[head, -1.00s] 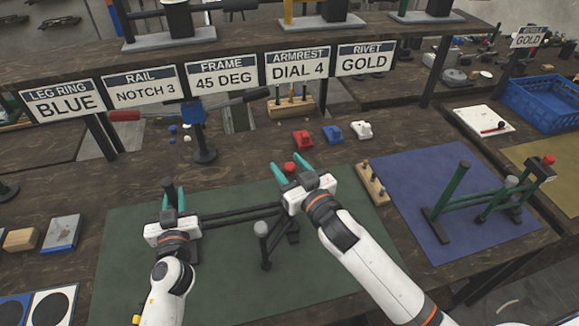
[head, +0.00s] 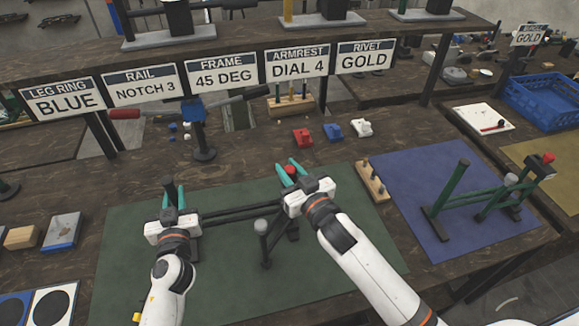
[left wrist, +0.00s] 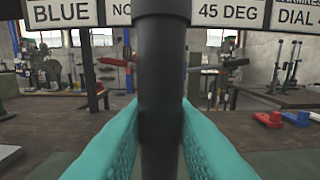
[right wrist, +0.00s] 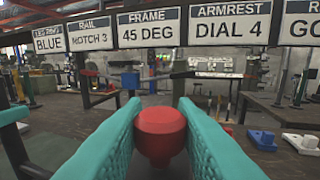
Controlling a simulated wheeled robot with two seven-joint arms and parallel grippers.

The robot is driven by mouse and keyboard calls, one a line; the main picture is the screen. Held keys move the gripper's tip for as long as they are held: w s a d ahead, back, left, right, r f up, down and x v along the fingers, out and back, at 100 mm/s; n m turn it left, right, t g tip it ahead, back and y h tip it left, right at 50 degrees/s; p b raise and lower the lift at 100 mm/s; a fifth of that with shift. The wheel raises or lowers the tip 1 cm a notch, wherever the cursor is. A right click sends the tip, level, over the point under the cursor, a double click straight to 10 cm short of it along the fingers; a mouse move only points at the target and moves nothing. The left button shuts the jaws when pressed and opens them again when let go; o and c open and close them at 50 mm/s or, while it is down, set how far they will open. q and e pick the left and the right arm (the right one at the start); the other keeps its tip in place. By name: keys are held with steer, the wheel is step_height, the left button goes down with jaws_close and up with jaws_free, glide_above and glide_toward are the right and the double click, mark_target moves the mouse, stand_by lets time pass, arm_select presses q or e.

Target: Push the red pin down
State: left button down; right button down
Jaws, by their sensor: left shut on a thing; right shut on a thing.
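The red pin (head: 290,170) is on the dark frame (head: 235,212) on the green mat. In the right wrist view the red pin (right wrist: 160,134) is upright between my teal fingers. My right gripper (head: 291,172) is shut on it. My left gripper (head: 174,197) is shut on the upright black post (left wrist: 162,90) at the frame's left end, which stands between its fingers in the left wrist view. The pin's lower part and the place where it enters the frame are hidden by the fingers.
A similar green frame (head: 475,200) with a red-topped pin (head: 547,158) stands on the blue mat (head: 400,170). A wooden peg block (head: 372,183) lies between the mats. Red (head: 303,138), blue (head: 333,132) and white (head: 361,129) pieces lie behind. A sign shelf (head: 225,52) spans the back.

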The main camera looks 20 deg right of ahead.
arm_select(q)
steer(key=shift+r, duration=0.1)
arm_select(e)
steer(key=shift+f, duration=0.25)
steer(key=c, duration=1.1)
jaws_free()
steer(key=shift+c, duration=0.2)
steer(key=v, duration=1.2)
